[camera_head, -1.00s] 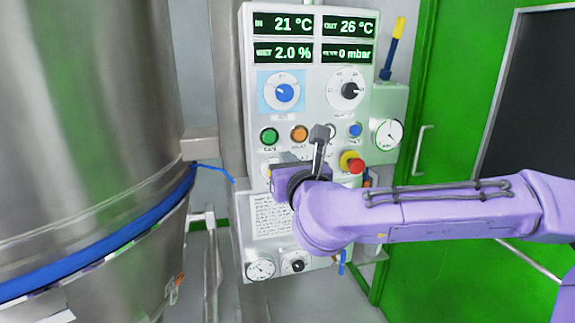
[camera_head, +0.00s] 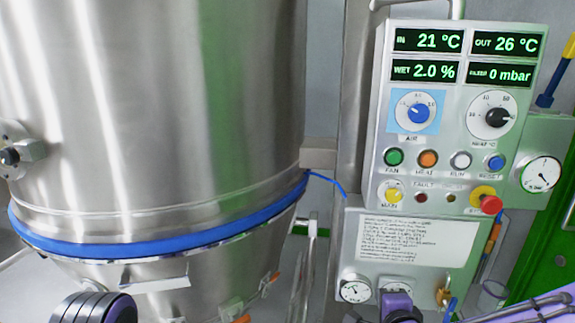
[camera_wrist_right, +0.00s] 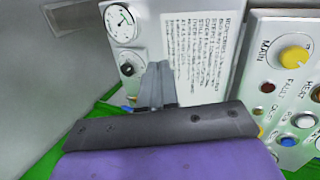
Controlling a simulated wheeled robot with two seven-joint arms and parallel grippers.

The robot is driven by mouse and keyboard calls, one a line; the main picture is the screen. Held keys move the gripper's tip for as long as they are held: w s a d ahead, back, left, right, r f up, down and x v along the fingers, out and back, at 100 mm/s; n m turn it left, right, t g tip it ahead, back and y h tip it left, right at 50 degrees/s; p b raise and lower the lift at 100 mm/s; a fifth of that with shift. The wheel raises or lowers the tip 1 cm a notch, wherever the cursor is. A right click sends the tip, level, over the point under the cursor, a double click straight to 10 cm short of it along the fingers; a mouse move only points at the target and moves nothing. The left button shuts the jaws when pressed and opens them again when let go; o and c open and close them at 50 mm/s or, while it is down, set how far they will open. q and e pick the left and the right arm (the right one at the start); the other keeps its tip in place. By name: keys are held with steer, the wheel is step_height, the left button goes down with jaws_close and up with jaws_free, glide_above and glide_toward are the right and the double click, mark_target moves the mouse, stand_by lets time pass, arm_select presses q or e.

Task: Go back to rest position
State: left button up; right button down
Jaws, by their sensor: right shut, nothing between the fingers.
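My right gripper (camera_wrist_right: 157,76) shows in the right wrist view, its two grey fingers together and empty. Behind the fingers are a white printed sheet and two small gauges, with the control panel (camera_wrist_right: 285,75) to the right. I see no contact between the fingers and the panel, though the gap is hard to judge. In the head view, parts of my purple right arm show at the bottom and lower right edges. A dark-ringed, purple part of my left arm shows at the bottom left; the left gripper is out of view.
The control panel (camera_head: 452,120) stands at right with lit displays, knobs, buttons and a red emergency stop (camera_head: 490,204). A large steel vessel (camera_head: 170,100) with a blue band (camera_head: 150,243) fills the left. A round gauge (camera_head: 541,174) sits beside the panel. The green door is at far right.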

steer(key=s+d+f+n+g, duration=0.2)
steer(key=s+f+n+g, duration=0.35)
steer(key=f, duration=0.95)
steer(key=s+d+f+n+g, duration=0.1)
steer(key=s+d+f+n, duration=0.1)
steer(key=s+f, duration=0.3)
steer(key=s+d+f+n+g+h, duration=0.1)
steer(key=s+f, duration=0.4)
steer(key=s, duration=0.7)
steer(key=s+d+f+n+g, duration=0.2)
steer(key=s+f, duration=0.4)
steer(key=s, duration=0.3)
steer(key=shift+d+n+g+h, duration=0.4)
steer(key=shift+d+n, duration=0.25)
steer(key=shift+d, duration=0.4)
